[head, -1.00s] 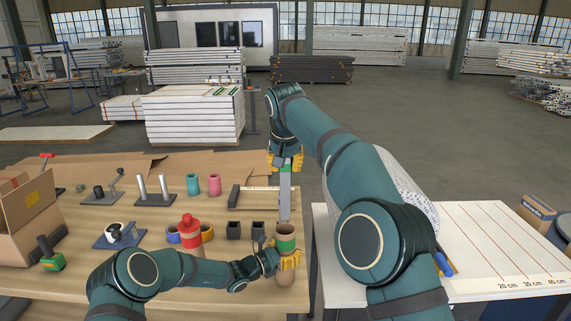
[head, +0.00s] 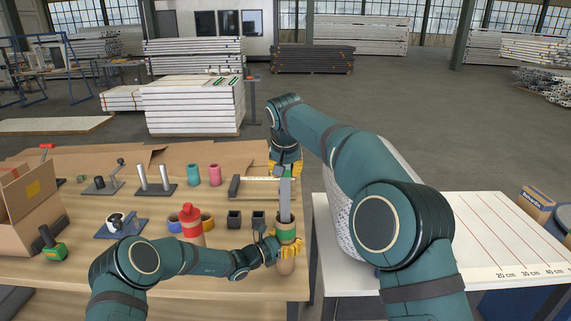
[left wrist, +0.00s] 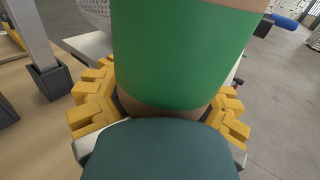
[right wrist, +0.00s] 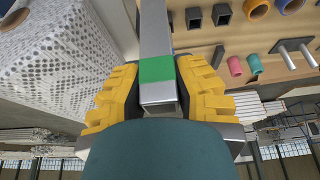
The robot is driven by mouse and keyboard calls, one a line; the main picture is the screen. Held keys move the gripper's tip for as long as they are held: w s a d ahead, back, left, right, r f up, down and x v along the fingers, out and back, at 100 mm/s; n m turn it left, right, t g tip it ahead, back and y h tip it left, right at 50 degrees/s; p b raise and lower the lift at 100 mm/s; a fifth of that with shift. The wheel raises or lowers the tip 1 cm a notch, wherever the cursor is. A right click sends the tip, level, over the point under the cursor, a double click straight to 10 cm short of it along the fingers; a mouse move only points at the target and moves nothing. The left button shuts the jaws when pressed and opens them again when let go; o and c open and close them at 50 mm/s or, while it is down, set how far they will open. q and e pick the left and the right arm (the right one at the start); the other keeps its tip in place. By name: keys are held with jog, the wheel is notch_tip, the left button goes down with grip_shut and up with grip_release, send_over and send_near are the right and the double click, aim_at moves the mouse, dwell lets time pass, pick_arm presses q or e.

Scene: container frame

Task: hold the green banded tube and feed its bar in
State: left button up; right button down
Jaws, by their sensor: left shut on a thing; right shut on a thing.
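The green banded tube (head: 286,232) stands upright at the table's front right edge. My left gripper (head: 287,250) is shut around its lower part. In the left wrist view the green band (left wrist: 185,55) fills the middle, between the yellow fingers (left wrist: 165,112). A grey square bar (head: 285,195) hangs upright above the tube, its lower end at the tube's mouth. It looks partly inside, but the depth is hard to tell. My right gripper (head: 285,167) is shut on the bar's upper part, near its green mark (right wrist: 156,69).
Black square cups (head: 234,219) and a red bottle (head: 191,222) stand left of the tube. A pink cup (head: 215,175) and a two-post stand (head: 154,181) are farther back. A white table (head: 480,235) with red lines lies to the right, across a gap.

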aim_at(285, 196)
jog(key=shift+f, duration=4.2)
jog(key=c, duration=0.8)
grip_release()
jog(key=v, duration=1.2)
pick_arm(q)
jog(key=o, duration=1.6)
pick_arm(e)
jog(key=shift+s, duration=0.1)
